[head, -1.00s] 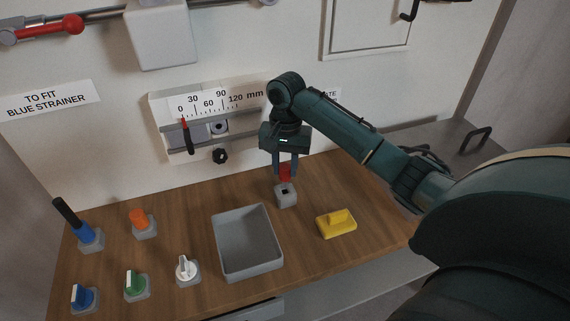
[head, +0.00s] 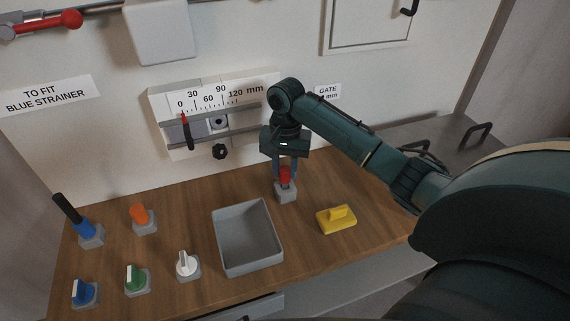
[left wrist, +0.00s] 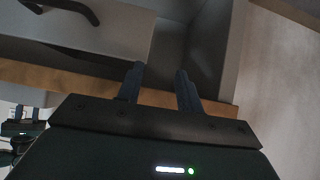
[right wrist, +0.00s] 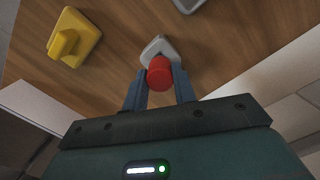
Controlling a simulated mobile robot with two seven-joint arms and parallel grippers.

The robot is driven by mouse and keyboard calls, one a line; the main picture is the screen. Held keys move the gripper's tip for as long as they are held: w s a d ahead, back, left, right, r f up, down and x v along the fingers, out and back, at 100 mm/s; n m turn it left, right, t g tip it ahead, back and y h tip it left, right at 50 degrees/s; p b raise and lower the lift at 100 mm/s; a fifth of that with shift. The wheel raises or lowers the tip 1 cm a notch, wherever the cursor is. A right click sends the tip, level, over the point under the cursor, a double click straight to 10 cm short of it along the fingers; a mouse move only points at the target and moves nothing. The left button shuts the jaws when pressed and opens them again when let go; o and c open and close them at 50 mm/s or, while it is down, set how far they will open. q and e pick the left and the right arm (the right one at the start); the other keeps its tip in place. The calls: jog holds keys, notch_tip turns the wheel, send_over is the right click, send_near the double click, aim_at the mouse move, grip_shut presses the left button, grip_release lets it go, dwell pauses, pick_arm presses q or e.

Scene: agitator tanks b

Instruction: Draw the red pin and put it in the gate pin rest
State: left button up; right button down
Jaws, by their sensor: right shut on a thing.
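The red pin (head: 285,175) stands upright at a small grey block with a square hole (head: 286,194), the rest on the wooden bench. Its lower end is hidden in or behind the block. My right gripper (head: 286,168) is shut on the pin from above. In the right wrist view the red pin head (right wrist: 159,73) sits between the fingers, with the grey block (right wrist: 160,47) just beyond it. My left gripper (left wrist: 161,72) shows only in the left wrist view. Its fingers are apart and empty.
A grey tray (head: 221,237) stands left of the block, and a yellow handled piece (head: 337,219) lies to its right. Several coloured knobs and plugs stand at the left of the bench. A gauge with a millimetre scale (head: 212,98) is on the wall behind.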

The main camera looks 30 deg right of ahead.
jog(key=shift+f, duration=1.05)
jog(key=shift+f, duration=0.1)
jog(key=c, duration=1.1)
grip_release()
jog(key=shift+o, duration=0.2)
jog(key=r, duration=1.2)
jog(key=shift+w+d, duration=0.3)
jog(key=shift+d, duration=0.05)
jog(key=shift+r, duration=0.6)
